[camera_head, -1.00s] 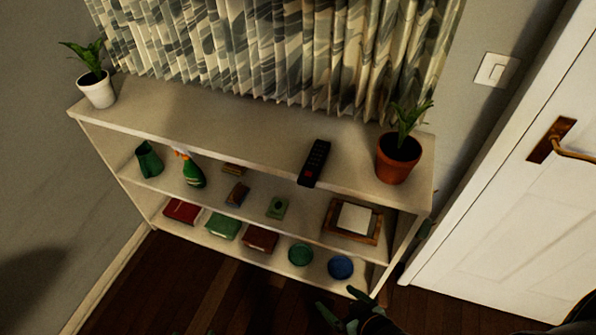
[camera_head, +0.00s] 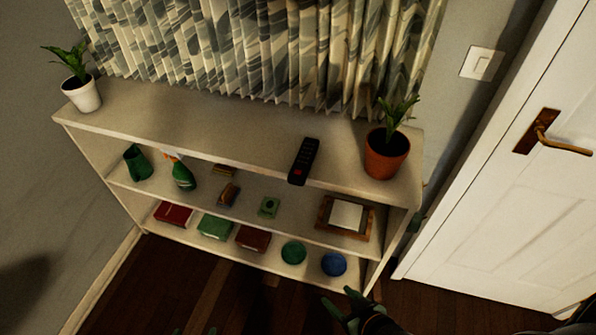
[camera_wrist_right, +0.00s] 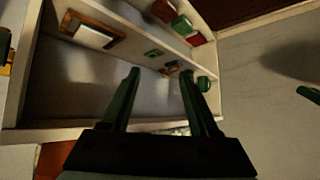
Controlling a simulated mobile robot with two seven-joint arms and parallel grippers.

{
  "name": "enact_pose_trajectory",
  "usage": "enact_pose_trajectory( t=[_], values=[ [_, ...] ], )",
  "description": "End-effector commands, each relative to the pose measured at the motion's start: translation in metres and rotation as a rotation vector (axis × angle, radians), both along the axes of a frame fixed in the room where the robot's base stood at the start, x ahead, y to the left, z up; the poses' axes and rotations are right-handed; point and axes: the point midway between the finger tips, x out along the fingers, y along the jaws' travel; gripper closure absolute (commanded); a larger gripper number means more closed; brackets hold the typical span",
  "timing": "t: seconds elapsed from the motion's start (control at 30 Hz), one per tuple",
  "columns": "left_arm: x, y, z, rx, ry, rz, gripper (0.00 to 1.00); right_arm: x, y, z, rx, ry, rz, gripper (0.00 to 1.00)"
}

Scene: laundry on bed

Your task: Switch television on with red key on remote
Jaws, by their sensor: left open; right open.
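The black remote (camera_head: 306,155) lies on the top board of the shelf, near its front edge. Its red key (camera_head: 298,173) faces up at the end nearest me. My right gripper (camera_head: 336,300) is open and empty, low in front of the shelf and well apart from the remote. Its two green fingers also show spread in the right wrist view (camera_wrist_right: 160,75), pointing at the shelf; I cannot make out the remote there. My left gripper (camera_head: 193,331) barely shows at the bottom edge, only fingertips, apart and empty. No television is in view.
A terracotta plant pot (camera_head: 386,155) stands right of the remote, a white pot (camera_head: 82,95) at the far left. The shelf (camera_head: 190,112) holds books, bowls, a spray bottle (camera_head: 183,176) and a frame below. A curtain hangs behind; a white door (camera_head: 500,190) is at the right.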

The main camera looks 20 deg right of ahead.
Motion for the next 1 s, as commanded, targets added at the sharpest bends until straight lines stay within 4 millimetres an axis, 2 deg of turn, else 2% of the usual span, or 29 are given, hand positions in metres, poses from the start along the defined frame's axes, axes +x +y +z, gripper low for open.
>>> enact_pose_trajectory(
  t=[0.07, 0.5, 1.0],
  values=[
    [0.0, 0.0001, -0.0001, 0.0, 0.0, 0.0, 0.13, 0.0002, 0.0001, 0.0001, 0.0, 0.0, 0.0, 0.49],
    [-0.0002, 0.0002, -0.0001, 0.0, 0.0, 0.0, 0.13, 0.0003, 0.0, 0.0002, 0.001, -0.001, -0.001, 0.98],
    [-0.0002, 0.0002, -0.0001, 0.0, 0.0, 0.0, 0.13, 0.0003, 0.0001, 0.0002, 0.001, -0.001, -0.001, 1.0]
  ],
)
